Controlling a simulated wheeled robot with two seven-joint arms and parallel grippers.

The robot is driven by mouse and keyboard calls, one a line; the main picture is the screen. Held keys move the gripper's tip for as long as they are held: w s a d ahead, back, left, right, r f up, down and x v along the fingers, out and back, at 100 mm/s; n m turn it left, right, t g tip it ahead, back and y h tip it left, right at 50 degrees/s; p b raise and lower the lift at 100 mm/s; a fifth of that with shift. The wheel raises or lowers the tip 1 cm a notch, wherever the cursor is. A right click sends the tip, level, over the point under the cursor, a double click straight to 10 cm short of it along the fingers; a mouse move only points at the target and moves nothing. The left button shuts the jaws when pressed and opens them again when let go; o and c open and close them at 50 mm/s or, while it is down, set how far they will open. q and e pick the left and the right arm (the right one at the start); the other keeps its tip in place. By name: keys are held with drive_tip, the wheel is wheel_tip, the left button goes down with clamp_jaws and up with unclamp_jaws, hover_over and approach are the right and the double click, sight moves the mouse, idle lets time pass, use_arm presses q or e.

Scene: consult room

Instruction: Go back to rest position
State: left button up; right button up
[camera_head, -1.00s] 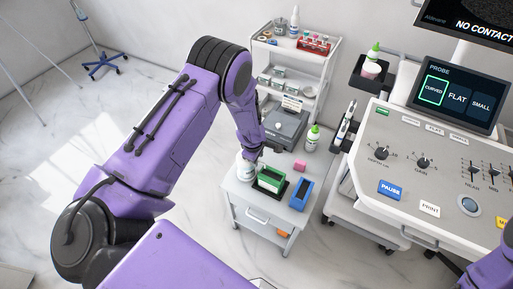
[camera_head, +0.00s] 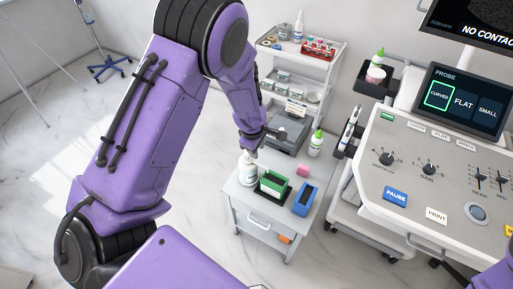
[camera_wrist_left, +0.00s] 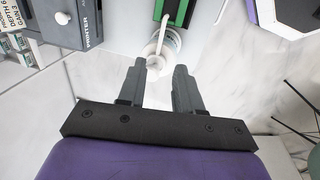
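My left arm comes in from the left in the head view. Its gripper (camera_head: 262,138) hangs over the back of the small white cart (camera_head: 240,204), above a white pump bottle (camera_head: 247,168). In the left wrist view the two fingers of the left gripper (camera_wrist_left: 160,68) stand apart with nothing held between them. The white bottle (camera_wrist_left: 161,48) lies just beyond the fingertips there, apart from them as far as I can tell. My right gripper is out of view.
The ultrasound console (camera_head: 420,170) stands to the right. A shelf trolley (camera_head: 338,62) is behind. Floor at left is open.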

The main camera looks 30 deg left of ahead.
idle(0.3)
use_arm(q)
drive_tip(key=s+a+f+m+t+y+b, duration=0.2)
drive_tip(key=s+a+f+m+t+y, duration=0.15)
drive_tip(key=s+f+m, duration=0.45)
drive_tip(key=s+d+f+m+g+b, duration=0.1)
drive_tip(key=s+f, duration=0.4)
drive_tip(key=s, duration=0.5)
drive_tip(key=s+d+f+m+g+b, duration=0.1)
drive_tip(key=s+f, duration=0.4)
drive_tip(key=s, duration=0.5)
drive_tip(key=shift+s+d+f+m+b, duration=0.15)
drive_tip(key=shift+d+f+m+b, duration=0.2)
drive_tip(key=shift+d+m+b, duration=0.65)
drive_tip(key=shift+s+g, duration=0.1)
drive_tip(key=shift+g, duration=0.15)
